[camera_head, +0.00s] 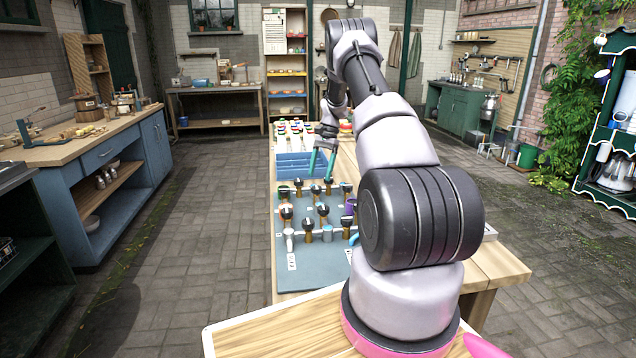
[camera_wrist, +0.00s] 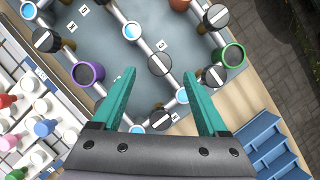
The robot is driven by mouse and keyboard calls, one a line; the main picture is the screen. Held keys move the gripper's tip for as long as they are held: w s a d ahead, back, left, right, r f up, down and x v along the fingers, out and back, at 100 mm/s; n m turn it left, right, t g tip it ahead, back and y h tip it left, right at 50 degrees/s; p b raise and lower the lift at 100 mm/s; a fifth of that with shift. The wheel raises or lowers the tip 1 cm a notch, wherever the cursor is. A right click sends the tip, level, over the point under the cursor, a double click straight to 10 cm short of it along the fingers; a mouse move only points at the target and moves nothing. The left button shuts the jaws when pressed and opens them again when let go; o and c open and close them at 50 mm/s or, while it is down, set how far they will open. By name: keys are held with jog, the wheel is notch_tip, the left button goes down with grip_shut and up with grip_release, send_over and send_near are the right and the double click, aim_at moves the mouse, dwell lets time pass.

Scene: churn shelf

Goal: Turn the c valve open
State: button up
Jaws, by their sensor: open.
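The valve board (camera_head: 315,262) is a blue-grey panel with pipes and several black round knobs on the table. In the wrist view, a black knob (camera_wrist: 160,64) with a white stripe sits on the middle pipe, next to a small white label (camera_wrist: 160,45) that looks like a C. My gripper (camera_wrist: 159,74) is open and empty, with teal fingers. In the picture its fingertips lie on either side of that knob; I cannot tell the height gap. In the head view my gripper (camera_head: 321,174) points down over the far part of the board. Which knob there is c is unclear.
Neighbouring knobs (camera_wrist: 214,76) and a purple-rimmed cup (camera_wrist: 88,73) stand close by on the board. A blue cabinet (camera_head: 100,170) stands off to the left.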

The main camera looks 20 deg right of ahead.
jog(key=v, duration=0.6)
jog(key=shift+r, duration=0.1)
jog(key=s+a+r+n+t, duration=0.1)
jog(key=s+a+r, duration=0.3)
jog(key=r, duration=0.4)
jog(key=s+a+r+n+t+h, duration=0.15)
jog(key=s+a+r, duration=0.3)
jog(key=r, duration=0.45)
jog(key=s+a+r+n+t, duration=0.1)
jog(key=s+a+r+t, duration=0.1)
jog(key=s+a+r, duration=0.45)
jog(key=s+a+r+n+t, duration=0.2)
jog(key=s+a, duration=0.1)
jog(key=s, duration=0.9)
jog(key=s+a+r+n+t, duration=0.2)
jog(key=s+a+t, duration=0.1)
jog(key=s, duration=0.9)
jog(key=shift+a+r, duration=0.35)
jog(key=shift+a, duration=0.3)
